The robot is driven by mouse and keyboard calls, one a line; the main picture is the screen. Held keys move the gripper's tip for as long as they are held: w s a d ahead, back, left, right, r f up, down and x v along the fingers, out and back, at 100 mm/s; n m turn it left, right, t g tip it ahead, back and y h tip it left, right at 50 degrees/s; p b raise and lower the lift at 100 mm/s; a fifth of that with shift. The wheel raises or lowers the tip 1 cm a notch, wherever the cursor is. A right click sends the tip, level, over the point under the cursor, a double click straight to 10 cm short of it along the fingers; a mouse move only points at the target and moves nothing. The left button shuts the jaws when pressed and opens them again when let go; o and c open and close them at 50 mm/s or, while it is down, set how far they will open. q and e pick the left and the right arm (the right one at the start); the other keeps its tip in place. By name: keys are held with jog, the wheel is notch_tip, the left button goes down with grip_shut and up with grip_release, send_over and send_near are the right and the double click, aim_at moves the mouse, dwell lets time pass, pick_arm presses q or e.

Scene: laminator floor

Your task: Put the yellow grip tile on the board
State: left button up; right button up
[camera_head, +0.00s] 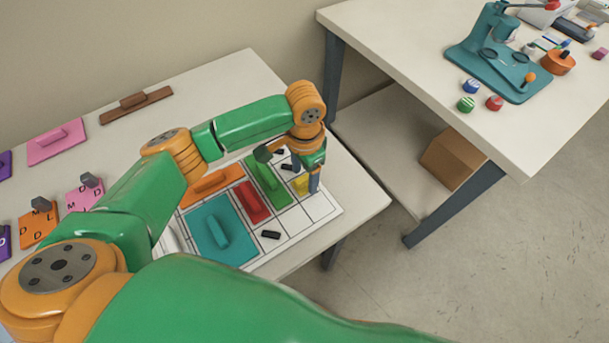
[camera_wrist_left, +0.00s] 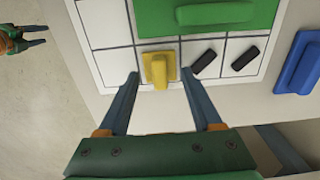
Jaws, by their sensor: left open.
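The yellow grip tile (camera_head: 301,185) lies in a cell of the white gridded board (camera_head: 318,208), near the board's edge. The wrist view shows the tile (camera_wrist_left: 160,68) flat, with a raised grip along its middle. My left gripper (camera_wrist_left: 160,74) is open, with one finger on each side of the tile and visible space between them. In the head view the left gripper (camera_head: 314,182) is low over the board and partly covers the tile. My right gripper (camera_wrist_left: 38,36) shows small at the wrist view's top left corner; its jaw state is unclear.
The board also holds green (camera_head: 268,181), red (camera_head: 252,202), teal (camera_head: 218,236) and orange (camera_head: 212,186) tiles, and small black pieces (camera_wrist_left: 245,58). A blue tile (camera_wrist_left: 300,62) lies off the board. Pink tiles (camera_head: 57,144) lie at the left. A second table (camera_head: 440,60) stands across a gap.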

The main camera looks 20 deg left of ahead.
aim_at(305, 178)
pick_arm(q)
notch_tip(305, 178, up, 11)
jog(key=shift+s+f, duration=0.1)
dwell(0.4)
